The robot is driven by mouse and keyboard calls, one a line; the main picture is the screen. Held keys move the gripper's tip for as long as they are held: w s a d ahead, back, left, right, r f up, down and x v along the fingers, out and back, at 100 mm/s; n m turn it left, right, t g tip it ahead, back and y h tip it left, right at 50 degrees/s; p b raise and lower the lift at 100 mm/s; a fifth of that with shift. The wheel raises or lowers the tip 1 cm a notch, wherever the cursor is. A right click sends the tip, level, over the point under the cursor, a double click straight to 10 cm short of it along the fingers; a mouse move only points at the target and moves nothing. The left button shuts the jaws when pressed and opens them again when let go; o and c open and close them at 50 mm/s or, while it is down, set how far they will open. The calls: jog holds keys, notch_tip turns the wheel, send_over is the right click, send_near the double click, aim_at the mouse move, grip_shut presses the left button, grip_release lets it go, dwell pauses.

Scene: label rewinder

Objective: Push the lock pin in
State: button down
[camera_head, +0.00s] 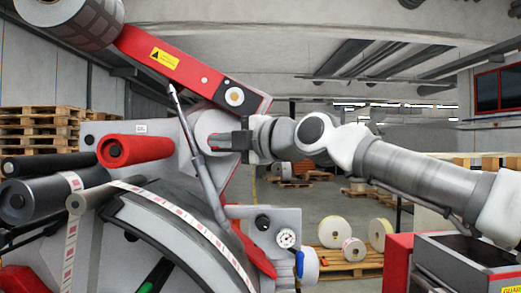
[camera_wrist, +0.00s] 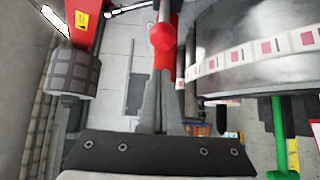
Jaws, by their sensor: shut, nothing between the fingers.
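My gripper (camera_head: 213,141) is shut and empty, pointing left in front of the machine's pale side plate. In the wrist view its closed fingers (camera_wrist: 157,82) point up the picture, with a red round-ended part (camera_wrist: 162,38) just past the tips. Whether they touch it I cannot tell. No part is clearly recognisable as the lock pin. A red swing arm (camera_head: 180,66) slopes above my gripper, with a pale round button (camera_head: 234,97) on its black lower end. A black knob (camera_head: 262,222) sits on the plate below my gripper.
A gas strut (camera_head: 198,150) runs down close to my gripper. A green handle (camera_wrist: 283,148) shows at right in the wrist view. A pallet with label rolls (camera_head: 350,262) stands behind.

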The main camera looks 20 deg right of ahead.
jog(key=b+v, duration=0.2)
jog(key=v, duration=0.8)
jog(key=shift+s+a+b, duration=0.2)
jog(key=shift+s+b, duration=0.15)
jog(key=shift+s, duration=0.15)
jog(key=shift+f, duration=0.1)
jog(key=s+a+f+m+g+h, duration=0.1)
jog(key=s+f+m, duration=0.4)
jog(key=f, duration=0.8)
jog(key=s+a+f+m+g+h, duration=0.1)
jog(key=s+f+m+g+h, duration=0.3)
jog(key=f+m, duration=0.6)
jog(key=s+a+f+m+g+h, duration=0.1)
jog(key=s+f+m+g+h, duration=0.2)
jog(key=f, duration=1.4)
jog(key=s+m+g, duration=0.2)
jog(key=s+m, duration=0.2)
jog(key=m, duration=0.1)
jog(key=shift+s+f, duration=0.3)
jog(key=shift+w, duration=0.1)
